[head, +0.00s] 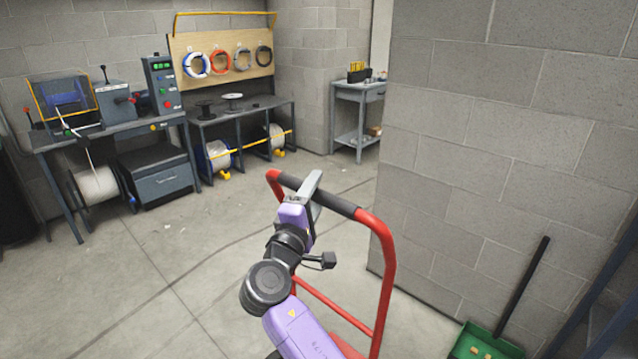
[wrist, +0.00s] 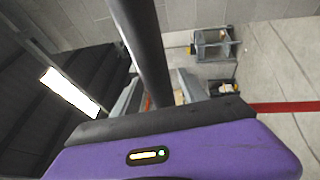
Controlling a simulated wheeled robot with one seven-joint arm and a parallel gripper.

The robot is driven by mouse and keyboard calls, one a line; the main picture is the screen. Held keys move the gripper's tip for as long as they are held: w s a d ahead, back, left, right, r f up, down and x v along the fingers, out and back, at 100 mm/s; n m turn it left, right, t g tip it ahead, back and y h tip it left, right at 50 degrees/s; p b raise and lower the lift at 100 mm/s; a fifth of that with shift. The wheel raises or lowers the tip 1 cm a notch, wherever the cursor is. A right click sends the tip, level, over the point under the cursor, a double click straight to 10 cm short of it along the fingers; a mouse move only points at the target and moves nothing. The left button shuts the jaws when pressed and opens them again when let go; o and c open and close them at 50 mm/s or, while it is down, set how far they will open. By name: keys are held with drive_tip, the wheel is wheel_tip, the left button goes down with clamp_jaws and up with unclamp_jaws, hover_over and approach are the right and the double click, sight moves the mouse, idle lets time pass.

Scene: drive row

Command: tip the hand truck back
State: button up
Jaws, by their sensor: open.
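The hand truck (head: 386,262) has a red tubular frame with a dark grip (head: 338,205) along its top bar. It stands in front of me, and its lower part is largely out of the picture or behind my arm. My gripper (head: 312,187) is open at the top bar, near the middle of the grip. In the wrist view the dark grip (wrist: 148,55) runs down from the top edge toward the space between my open fingers (wrist: 158,92). Whether the fingers touch it I cannot tell. A red tube (wrist: 285,107) shows at the right there.
A block wall (head: 500,130) rises close to the right of the truck. A green dustpan (head: 483,343) with a dark handle stands at the lower right. Workbenches (head: 160,132) with cable reels line the back left. The floor (head: 150,270) to the left is clear.

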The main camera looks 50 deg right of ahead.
drive_tip(key=shift+x, duration=1.05)
clamp_jaws()
drive_tip(key=shift+f, duration=0.1)
idle(0.6)
